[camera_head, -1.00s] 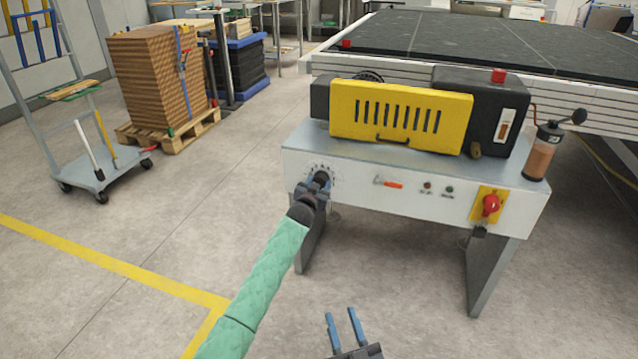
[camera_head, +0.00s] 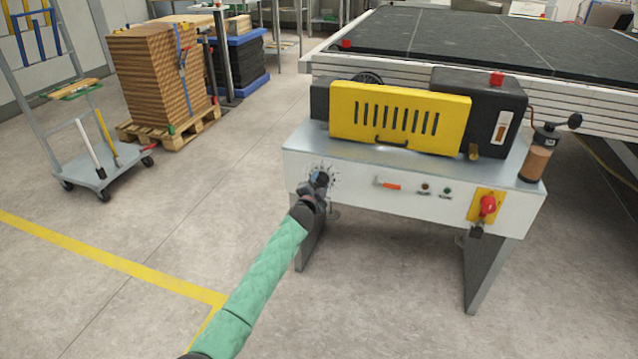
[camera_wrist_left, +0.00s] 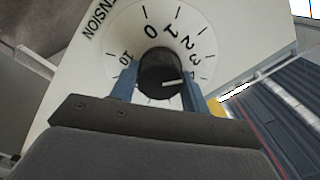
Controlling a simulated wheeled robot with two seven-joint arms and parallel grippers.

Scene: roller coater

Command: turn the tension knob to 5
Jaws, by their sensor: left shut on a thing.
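The black tension knob (camera_wrist_left: 160,66) sits on a white dial plate (camera_wrist_left: 95,70) on the front left of the machine. My left gripper (camera_head: 318,186) is at the knob, with its blue fingers (camera_wrist_left: 157,82) on either side of it, shut on it. In the left wrist view, the dial numbers 10, 0, 1, 2 and 3 show around the knob. The knob's white pointer line points right, a little below the 3. The lower part of the dial is hidden by the gripper. My right gripper is out of view.
The machine (camera_head: 420,190) carries a yellow slotted cover (camera_head: 400,118) and, at right, a red switch (camera_head: 487,206) on a yellow plate. A small orange-handled lever (camera_head: 388,184) and indicator lights sit between.

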